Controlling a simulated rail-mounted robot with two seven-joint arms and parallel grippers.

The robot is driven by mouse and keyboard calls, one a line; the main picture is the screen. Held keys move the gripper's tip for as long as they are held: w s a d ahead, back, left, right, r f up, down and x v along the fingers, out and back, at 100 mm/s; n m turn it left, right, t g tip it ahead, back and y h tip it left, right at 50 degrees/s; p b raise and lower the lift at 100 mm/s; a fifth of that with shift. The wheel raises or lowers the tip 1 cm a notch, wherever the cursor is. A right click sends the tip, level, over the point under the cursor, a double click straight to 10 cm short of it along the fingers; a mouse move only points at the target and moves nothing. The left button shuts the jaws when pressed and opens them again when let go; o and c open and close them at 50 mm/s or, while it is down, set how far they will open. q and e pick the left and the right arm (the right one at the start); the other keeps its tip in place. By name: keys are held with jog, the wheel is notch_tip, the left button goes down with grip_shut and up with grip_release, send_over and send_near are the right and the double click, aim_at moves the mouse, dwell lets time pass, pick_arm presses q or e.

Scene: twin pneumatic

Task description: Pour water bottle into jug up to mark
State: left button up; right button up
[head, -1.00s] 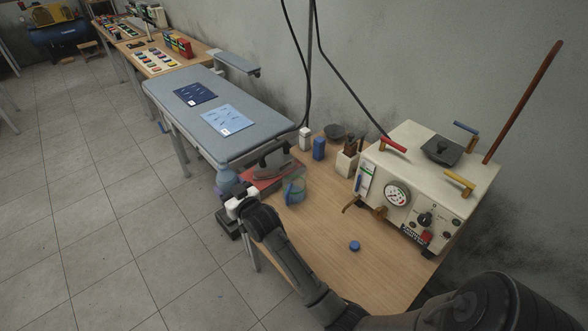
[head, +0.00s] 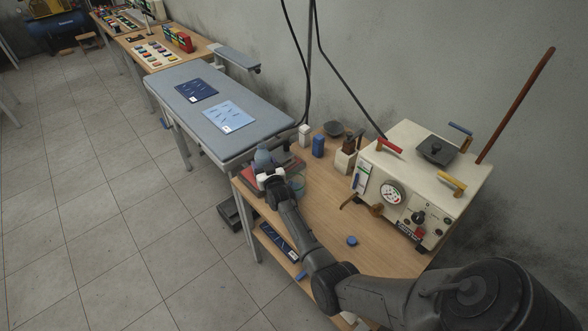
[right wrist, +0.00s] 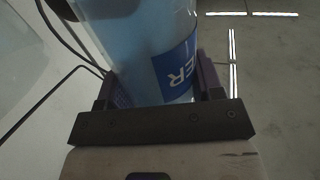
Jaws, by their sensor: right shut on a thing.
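My right gripper (head: 268,176) is shut on the blue water bottle (head: 263,157), at the far left part of the wooden table. In the right wrist view the bottle (right wrist: 145,50) stands between the two fingers (right wrist: 155,98), with part of its dark blue label showing. The clear jug (head: 298,186) is just right of the gripper, partly hidden by my arm. Its mark and water level cannot be made out. A clear curved wall, likely the jug (right wrist: 18,50), shows at the wrist view's left edge. My left gripper is not in view.
A blue cap (head: 351,241) lies on the wooden table (head: 375,262). A cream machine with a gauge (head: 412,185) stands at the right. Small containers (head: 318,146) stand behind the jug. A padded grey table (head: 250,140) adjoins at the back left.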

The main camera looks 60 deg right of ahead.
jog(key=shift+d, duration=0.1)
dwell(0.5)
jog(key=m+b, duration=0.3)
jog(key=f+m+h+b, duration=0.1)
jog(key=m+b, duration=0.2)
jog(key=m+h+b, duration=0.1)
jog(key=m+b, duration=0.1)
jog(key=b, duration=0.1)
jog(key=shift+s+f+m+t, duration=0.1)
jog(key=shift+f+m+t, duration=0.2)
jog(key=shift+m+t, duration=0.1)
jog(key=shift+d+m+b, duration=0.1)
jog(key=shift+m+b, duration=0.2)
jog(key=shift+b, duration=0.2)
jog(key=shift+a+h, duration=0.2)
jog(key=shift+h, duration=0.2)
